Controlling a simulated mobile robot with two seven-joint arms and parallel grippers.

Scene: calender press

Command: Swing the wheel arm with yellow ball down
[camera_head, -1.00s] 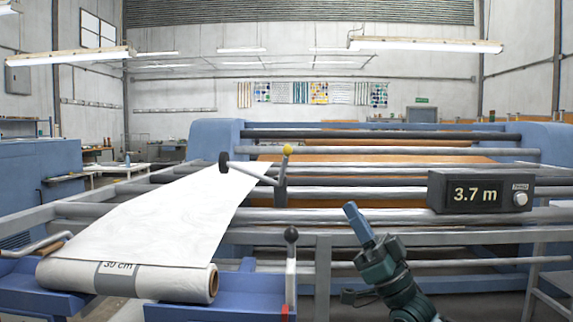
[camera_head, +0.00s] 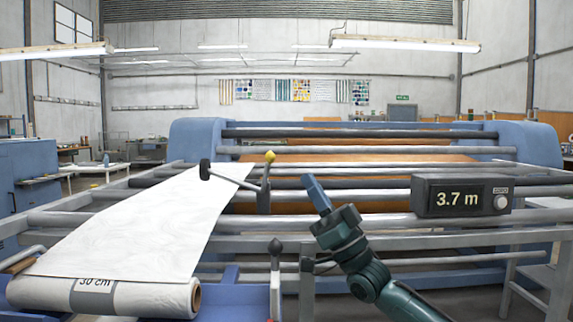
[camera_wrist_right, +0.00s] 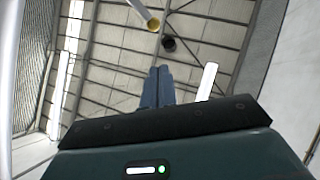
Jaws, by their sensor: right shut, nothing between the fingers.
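The wheel arm (camera_head: 235,179) is a grey bar with a black wheel (camera_head: 205,169) at its left end, lying across the white sheet's edge. The yellow ball (camera_head: 270,156) tops a short grey rod rising from its pivot end, and the arm looks raised. My right gripper (camera_head: 308,179) is shut and empty, its blue fingers pointing up, just right of and a little lower than the ball, apart from it in the picture. In the right wrist view the shut fingers (camera_wrist_right: 158,75) point toward a yellow end (camera_wrist_right: 153,24) and a dark round thing (camera_wrist_right: 168,44). My left gripper is out of view.
A white roll (camera_head: 120,297) feeds a sheet (camera_head: 150,225) up to the press rollers. A black-knobbed lever (camera_head: 275,247) stands at the front. A display box (camera_head: 460,196) reading 3.7 m sits right of my gripper. Long grey bars run across the press.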

